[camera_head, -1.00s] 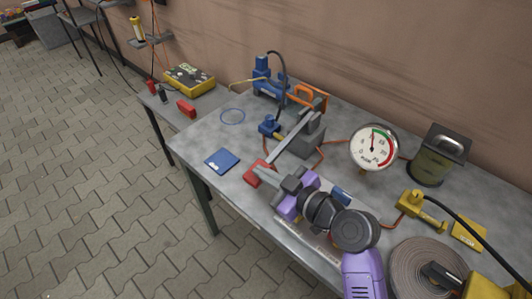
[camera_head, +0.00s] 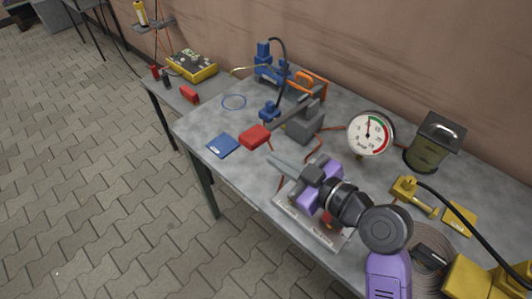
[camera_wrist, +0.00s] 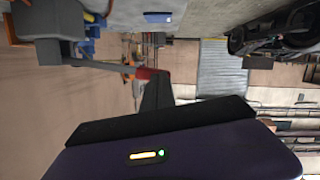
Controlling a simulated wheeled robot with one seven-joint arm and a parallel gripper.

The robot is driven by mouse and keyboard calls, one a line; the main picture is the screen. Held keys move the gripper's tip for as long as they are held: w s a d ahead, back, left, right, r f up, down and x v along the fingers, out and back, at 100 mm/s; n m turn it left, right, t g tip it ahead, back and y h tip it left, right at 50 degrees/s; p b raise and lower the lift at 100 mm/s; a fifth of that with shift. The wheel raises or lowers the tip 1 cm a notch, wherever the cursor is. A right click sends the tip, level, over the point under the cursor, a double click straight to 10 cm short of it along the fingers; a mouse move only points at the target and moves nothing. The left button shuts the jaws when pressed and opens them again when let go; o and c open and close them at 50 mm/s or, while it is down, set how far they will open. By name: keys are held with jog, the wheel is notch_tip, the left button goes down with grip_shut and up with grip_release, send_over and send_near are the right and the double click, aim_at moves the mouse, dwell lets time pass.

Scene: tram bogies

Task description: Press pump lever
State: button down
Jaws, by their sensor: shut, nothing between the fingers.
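The pump (camera_head: 304,124) is a grey block on the bench. Its grey lever (camera_head: 287,121) slants down to the left and ends in a red handle (camera_head: 255,136), which stands raised above the bench. My gripper (camera_head: 273,161) is shut and empty, just below and right of the red handle, with a small gap showing. In the wrist view, the red handle (camera_wrist: 150,73) shows just beyond my dark fingers (camera_wrist: 157,88), with the grey lever (camera_wrist: 100,64) running left from it. The round white gauge (camera_head: 371,135) has its needle pointing nearly straight up.
A blue card (camera_head: 222,146) lies near the bench's left edge. A blue clamp-like tool (camera_head: 270,72) and orange parts stand behind the pump. A dark lantern-like can (camera_head: 434,143), a yellow fitting (camera_head: 412,193) and a coiled hose (camera_head: 420,240) are at the right. Orange hoses cross the bench.

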jog(key=v, duration=0.3)
jog(key=shift+s+d, duration=0.1)
dwell(1.4)
jog(key=w+d+r+m+t+h, duration=0.2)
jog(key=w+d+r+m+t, duration=0.1)
jog(key=d+m+t, duration=0.15)
jog(key=s+d+f+m+t+h, duration=0.3)
jog(key=s+d+m+h, duration=0.3)
jog(key=s+d, duration=0.25)
jog(key=s+d+f+m+g+h, duration=0.1)
jog(key=s+d, duration=0.1)
jog(key=s, duration=1.1)
jog(key=s+d+f+m+g+h, duration=0.1)
jog(key=s+d+h, duration=0.1)
jog(key=s, duration=1.1)
jog(key=shift+s+d+f+g+p, duration=0.35)
jog(key=shift+s+d+f+p, duration=0.05)
jog(key=shift+d+p, duration=0.05)
